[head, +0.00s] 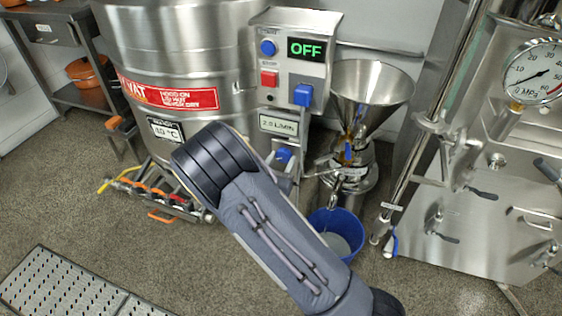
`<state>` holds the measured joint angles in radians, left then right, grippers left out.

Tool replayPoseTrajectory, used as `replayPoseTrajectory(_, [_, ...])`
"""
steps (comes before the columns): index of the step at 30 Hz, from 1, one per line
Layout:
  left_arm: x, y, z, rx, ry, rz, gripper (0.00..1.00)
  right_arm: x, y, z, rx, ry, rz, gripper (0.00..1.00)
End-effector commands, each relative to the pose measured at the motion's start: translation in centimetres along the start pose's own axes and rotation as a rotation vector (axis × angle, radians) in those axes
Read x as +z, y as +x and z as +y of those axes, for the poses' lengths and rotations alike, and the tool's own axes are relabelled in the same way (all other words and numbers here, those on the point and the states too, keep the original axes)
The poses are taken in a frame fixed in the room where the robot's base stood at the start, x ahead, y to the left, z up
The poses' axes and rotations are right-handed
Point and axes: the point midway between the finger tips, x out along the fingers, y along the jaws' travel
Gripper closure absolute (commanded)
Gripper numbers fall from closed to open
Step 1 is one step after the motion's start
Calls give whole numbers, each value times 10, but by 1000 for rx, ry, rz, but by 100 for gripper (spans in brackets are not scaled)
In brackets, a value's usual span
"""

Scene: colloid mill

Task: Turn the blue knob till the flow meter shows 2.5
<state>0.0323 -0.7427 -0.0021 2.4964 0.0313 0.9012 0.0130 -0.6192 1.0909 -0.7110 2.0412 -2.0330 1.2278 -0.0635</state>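The blue knob (283,155) shows just right of my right arm, below the flow meter (279,124). The flow meter is a small pale display on the front of the machine. It appears to read 2.0 L/min, though the digits are small. My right arm crosses the middle of the view from the lower right and bends close to the knob. My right gripper (272,167) is mostly hidden behind that arm, near the knob. I cannot tell whether it touches the knob or how its fingers stand. My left gripper is out of view.
A control box (297,60) above has an OFF display, blue and red buttons and a blue switch. A steel vat (180,45) stands left, a funnel (371,88) right. A blue bucket (350,222) sits below. A pressure gauge (537,75) is far right.

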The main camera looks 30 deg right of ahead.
Motion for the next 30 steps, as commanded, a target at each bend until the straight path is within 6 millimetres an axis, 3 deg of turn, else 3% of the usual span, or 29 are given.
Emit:
replayPoseTrajectory(5, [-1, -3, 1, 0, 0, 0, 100, 1, 0, 0, 0, -13, 0, 80])
replayPoseTrajectory(15, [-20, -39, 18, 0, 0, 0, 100, 4, 0, -1, 1, -311, 2, 80])
replayPoseTrajectory(26, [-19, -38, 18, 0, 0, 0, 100, 0, 0, -1, 0, -344, 1, 80])
replayPoseTrajectory(27, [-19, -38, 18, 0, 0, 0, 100, 0, 0, -1, 0, -344, 1, 52])
replayPoseTrajectory(30, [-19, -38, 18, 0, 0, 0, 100, 0, 0, -1, 0, -344, 1, 39])
